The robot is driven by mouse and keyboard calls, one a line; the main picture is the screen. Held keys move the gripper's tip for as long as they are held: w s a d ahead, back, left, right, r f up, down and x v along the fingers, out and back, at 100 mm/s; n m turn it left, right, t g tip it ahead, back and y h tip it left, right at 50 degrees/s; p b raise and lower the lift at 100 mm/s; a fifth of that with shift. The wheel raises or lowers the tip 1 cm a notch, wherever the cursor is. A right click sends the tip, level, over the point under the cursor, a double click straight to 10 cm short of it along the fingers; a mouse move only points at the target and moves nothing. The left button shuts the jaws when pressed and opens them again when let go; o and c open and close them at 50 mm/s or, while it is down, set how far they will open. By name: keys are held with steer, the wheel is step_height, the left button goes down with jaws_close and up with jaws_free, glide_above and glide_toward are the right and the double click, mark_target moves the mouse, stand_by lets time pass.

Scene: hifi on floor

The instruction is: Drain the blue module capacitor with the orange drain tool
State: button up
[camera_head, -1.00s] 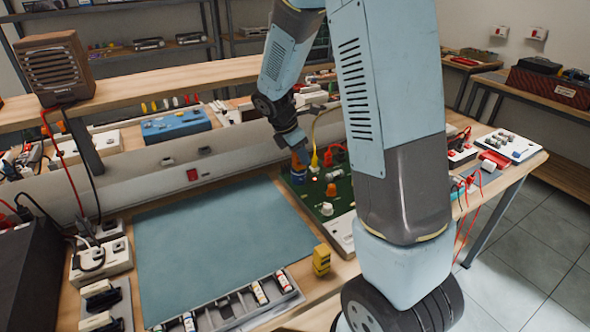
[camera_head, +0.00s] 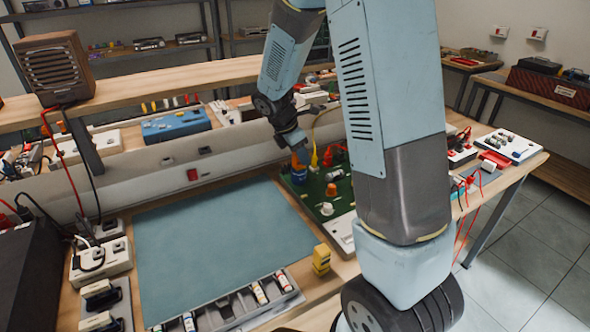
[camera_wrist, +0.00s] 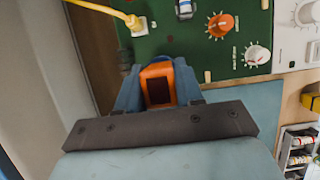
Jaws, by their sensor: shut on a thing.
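My gripper (camera_wrist: 157,92) is shut on the orange drain tool (camera_wrist: 160,71), which shows between its blue fingers in the wrist view. In the head view my gripper (camera_head: 296,146) points down over the far left part of the green board (camera_head: 318,202). A blue upright part (camera_head: 298,170), likely the blue module capacitor, stands on the board right below the gripper. The tool's tip is hidden, and I cannot tell whether it touches that part. In the wrist view the green board (camera_wrist: 180,45) lies beyond the tool.
The board carries an orange knob (camera_wrist: 220,25), a white knob (camera_wrist: 257,54) and a yellow plug with a lead (camera_wrist: 133,22). A blue-green mat (camera_head: 220,240) lies clear to the left. A yellow block (camera_head: 321,259) and a tray of small parts (camera_head: 225,313) are in front.

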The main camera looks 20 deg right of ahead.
steer(key=shift+r, duration=4.05)
